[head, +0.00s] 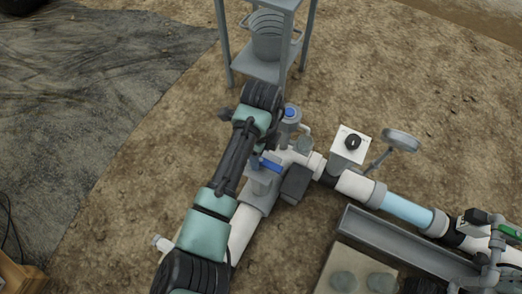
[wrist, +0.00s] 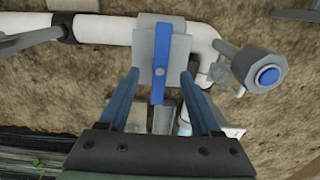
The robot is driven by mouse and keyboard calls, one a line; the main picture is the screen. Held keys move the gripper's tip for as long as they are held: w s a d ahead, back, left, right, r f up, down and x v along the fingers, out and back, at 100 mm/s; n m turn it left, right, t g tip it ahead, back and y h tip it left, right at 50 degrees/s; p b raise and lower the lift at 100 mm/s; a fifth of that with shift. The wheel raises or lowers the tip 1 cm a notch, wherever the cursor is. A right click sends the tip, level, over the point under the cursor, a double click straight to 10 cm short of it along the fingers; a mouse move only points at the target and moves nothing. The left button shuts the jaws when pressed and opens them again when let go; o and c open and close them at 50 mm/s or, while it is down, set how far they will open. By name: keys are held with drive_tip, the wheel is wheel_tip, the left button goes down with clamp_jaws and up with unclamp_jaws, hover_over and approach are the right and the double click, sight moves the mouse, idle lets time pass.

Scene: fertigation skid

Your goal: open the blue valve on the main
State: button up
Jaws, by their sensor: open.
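The blue valve handle (wrist: 161,45) is a flat bar on a grey valve body (wrist: 145,45) on the white main pipe (wrist: 100,30). In the wrist view the bar stands crosswise to the pipe. My gripper (wrist: 160,74) is open, with one finger on each side of the lower part of the bar. A gap shows between the bar and each finger; I cannot tell how far the tips are above it. In the head view the handle (head: 270,165) shows beside my gripper, partly hidden by my arm.
A grey fitting with a round blue cap (wrist: 268,76) stands close on the right. In the head view a white box with a black knob (head: 350,145) and a grey stand with a bucket (head: 272,35) are near. A grey trough (head: 395,243) lies lower right.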

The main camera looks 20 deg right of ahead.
sight(261, 160)
drive_tip(key=shift+f, duration=0.15)
drive_tip(key=shift+f+b, duration=1.1)
drive_tip(key=shift+f, duration=1.05)
